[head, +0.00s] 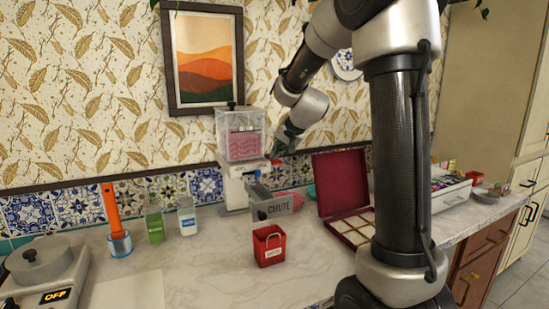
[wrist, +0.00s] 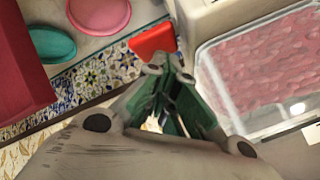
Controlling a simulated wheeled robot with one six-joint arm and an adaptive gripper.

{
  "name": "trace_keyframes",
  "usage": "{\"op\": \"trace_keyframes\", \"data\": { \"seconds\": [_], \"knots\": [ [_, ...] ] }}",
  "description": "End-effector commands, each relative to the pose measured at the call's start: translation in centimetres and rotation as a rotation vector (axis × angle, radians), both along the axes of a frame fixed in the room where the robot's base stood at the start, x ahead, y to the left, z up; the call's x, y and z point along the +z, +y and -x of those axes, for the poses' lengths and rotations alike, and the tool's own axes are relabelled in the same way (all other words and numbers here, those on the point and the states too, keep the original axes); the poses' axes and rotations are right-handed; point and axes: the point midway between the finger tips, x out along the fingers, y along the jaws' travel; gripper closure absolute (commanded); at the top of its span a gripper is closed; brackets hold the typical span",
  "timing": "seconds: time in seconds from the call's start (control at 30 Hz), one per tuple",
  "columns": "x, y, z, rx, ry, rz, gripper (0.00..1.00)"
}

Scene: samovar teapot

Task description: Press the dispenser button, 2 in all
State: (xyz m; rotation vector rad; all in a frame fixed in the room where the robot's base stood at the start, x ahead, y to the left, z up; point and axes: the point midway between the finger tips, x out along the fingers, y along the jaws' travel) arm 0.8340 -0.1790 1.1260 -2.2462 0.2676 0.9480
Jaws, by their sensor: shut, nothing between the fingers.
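The dispenser (head: 236,181) stands against the tiled wall, with a white body and a clear hopper (head: 243,145) of pink pieces on top. A grey chute marked CHUTE (head: 280,208) slopes from its front. In the wrist view the hopper (wrist: 265,70) fills the right side. A red button (wrist: 153,41) juts from the dispenser's side there, just past my fingertips. My gripper (head: 277,149) is at the right side of the dispenser. In the wrist view my gripper (wrist: 165,70) is shut and empty, its tips close to the button. I cannot tell whether they touch it.
A red bag (head: 269,247) stands below the chute. An open red compartment box (head: 341,186) is at the right. Pink (wrist: 99,14) and teal (wrist: 51,44) dishes lie near the wall. Bottles (head: 187,217) and a scale (head: 45,275) stand at the left.

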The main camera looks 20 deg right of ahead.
Motion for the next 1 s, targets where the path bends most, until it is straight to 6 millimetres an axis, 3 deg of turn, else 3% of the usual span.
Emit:
{"op": "trace_keyframes", "data": {
  "seconds": [0.6,1.0],
  "knots": [
    [-0.86,0.01,0.02,0.001,0.002,0.0,1.0],
    [-0.28,0.04,0.02,0.002,0.001,0.0,1.0]
  ]
}}
